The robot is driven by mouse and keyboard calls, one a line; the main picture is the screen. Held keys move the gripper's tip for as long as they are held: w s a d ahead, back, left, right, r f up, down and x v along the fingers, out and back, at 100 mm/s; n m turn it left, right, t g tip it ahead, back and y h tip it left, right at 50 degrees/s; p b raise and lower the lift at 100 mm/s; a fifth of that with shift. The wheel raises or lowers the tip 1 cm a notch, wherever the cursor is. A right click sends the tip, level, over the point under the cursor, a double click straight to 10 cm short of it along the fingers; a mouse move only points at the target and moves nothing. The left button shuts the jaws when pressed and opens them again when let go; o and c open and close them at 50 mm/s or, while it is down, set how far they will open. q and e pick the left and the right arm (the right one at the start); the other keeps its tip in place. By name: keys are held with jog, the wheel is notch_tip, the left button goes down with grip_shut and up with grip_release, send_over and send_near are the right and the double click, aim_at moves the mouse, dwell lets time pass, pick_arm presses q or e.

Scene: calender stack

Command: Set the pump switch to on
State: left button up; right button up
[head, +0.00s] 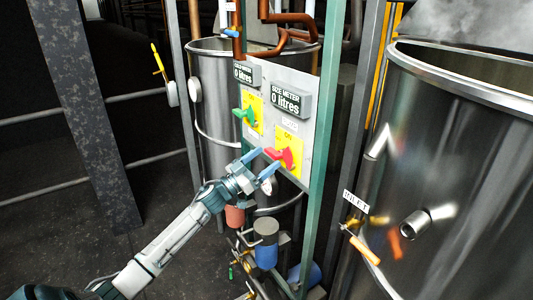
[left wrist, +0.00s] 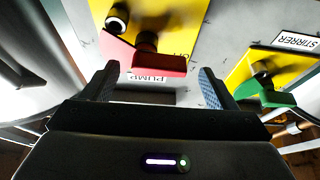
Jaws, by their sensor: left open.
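The pump switch is a red handle (head: 284,157) on a yellow plate (head: 291,143) at the lower right of the grey control panel (head: 309,130). In the left wrist view the red handle (left wrist: 140,55) lies just beyond the fingertips, with an upside-down PUMP label (left wrist: 148,78) beside it. My left gripper (head: 260,163) is open and empty, its fingers pointing at the panel just below and left of the red handle. In the left wrist view the left gripper (left wrist: 158,72) has its fingers spread below the handle. Contact cannot be told. My right gripper is not in view.
A green switch (head: 245,115) on another yellow plate sits left of the red one; the left wrist view shows its STIRRER label (left wrist: 299,41). Two meters reading 0 litres (head: 291,100) are above. Steel tanks (head: 470,150) stand right and behind. Pipes and a blue pump (head: 265,255) are below.

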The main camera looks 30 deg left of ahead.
pick_arm(q)
jog(key=shift+x, duration=0.8)
jog(key=shift+s, duration=0.1)
jog(key=shift+c, duration=0.4)
jog(key=c, duration=0.9)
